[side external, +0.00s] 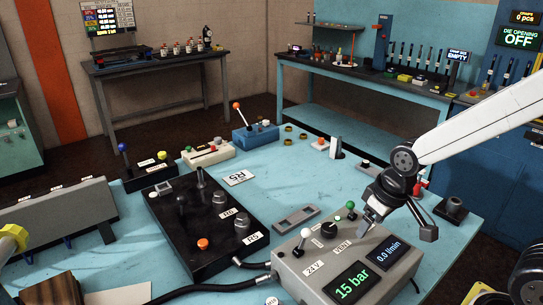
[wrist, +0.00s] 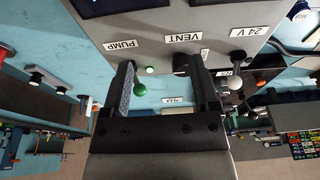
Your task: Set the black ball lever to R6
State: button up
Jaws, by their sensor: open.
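A black valve block (side external: 172,245) stands on the blue table in the side external view, left of the middle. A lever with a dark ball (side external: 181,199) rises from it, and a second dark upright (side external: 200,175) stands behind. Small white labels (side external: 227,213) on the block seem to read R6 and R5. My gripper (side external: 398,230) is open and empty, well to the right, over the grey control box (side external: 312,272). In the wrist view my gripper (wrist: 160,72) has its fingers apart, with a green ball lever (wrist: 140,89) showing between them.
The control box carries a white ball lever (side external: 304,235), a black knob (side external: 328,229) and lit displays. Black hoses (side external: 215,276) run along the front.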

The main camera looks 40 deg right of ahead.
jog(key=w+n+h, duration=0.1)
jog(key=n, duration=0.1)
jog(key=w+r+n, duration=0.1)
jog(key=w+n, duration=0.1)
jog(key=shift+r+g+h, duration=0.15)
jog(key=shift+g+h, duration=0.15)
jog(key=shift+h, duration=0.1)
jog(key=w+n+h, duration=0.1)
jog(key=w+n, duration=0.2)
jog(key=w+a+n+h, duration=0.1)
jog(key=w+n, duration=0.2)
jog(key=w+n+t+h, duration=0.1)
jog(key=w+n+h, duration=0.1)
jog(key=w+n, duration=0.1)
jog(key=shift+w+a, duration=0.1)
jog(key=shift+a, duration=0.15)
jog(key=w+a+n+t+h, duration=0.3)
jog(key=w+a+n+t, duration=0.25)
jog(key=w+n, duration=0.3)
jog(key=n+t+y, duration=0.4)
jog(key=n+t, duration=0.5)
jog(key=n, duration=0.4)
send_near(183, 204)
jog(key=w+d+r, duration=0.1)
jog(key=w+r, duration=0.4)
jog(key=f, duration=0.4)
jog(key=shift+w+d+f, duration=0.1)
jog(key=shift+d, duration=0.15)
jog(key=shift+f, duration=0.35)
